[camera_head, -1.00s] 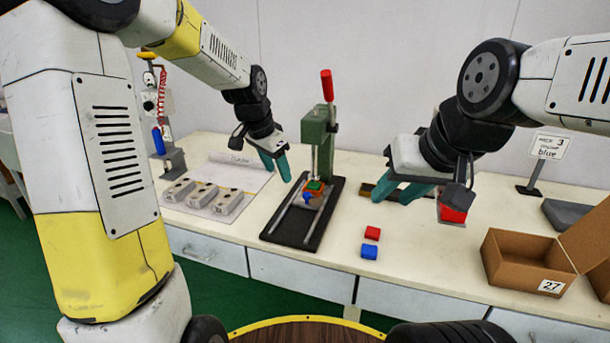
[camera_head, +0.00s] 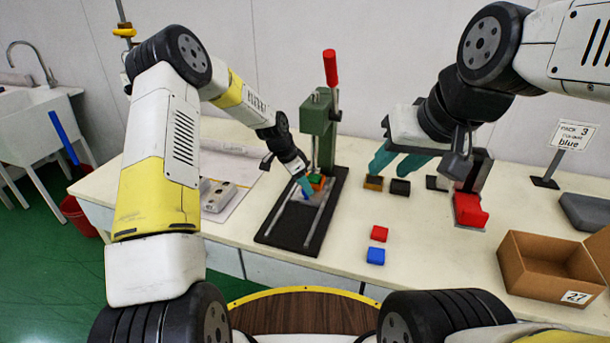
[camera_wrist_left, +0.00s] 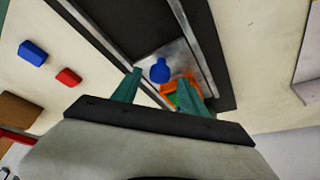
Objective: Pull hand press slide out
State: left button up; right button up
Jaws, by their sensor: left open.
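The hand press (camera_head: 319,115) has a green column, a red-tipped lever (camera_head: 330,68) and a black base (camera_head: 285,238) with two metal rails. Its slide (camera_wrist_left: 148,66) is a metal plate with a blue knob (camera_wrist_left: 160,71) and an orange mould (camera_wrist_left: 170,88) holding a green piece; it sits between the rails, under the column. My left gripper (camera_head: 303,190) is open over the slide. In the left wrist view its teal fingers (camera_wrist_left: 158,92) stand either side of the knob, apart from each other; contact cannot be told. My right gripper (camera_head: 393,162) is open and apparently empty, right of the press.
A red block (camera_head: 379,233) and a blue block (camera_head: 376,256) lie right of the press base. A cardboard box (camera_head: 535,281) stands at the right. A red-based device (camera_head: 470,211) sits below my right arm. Grey moulds (camera_head: 222,198) lie at the left, partly hidden by my left arm.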

pick_arm(q)
jog(key=shift+x, duration=0.9)
grip_shut()
dwell(0.8)
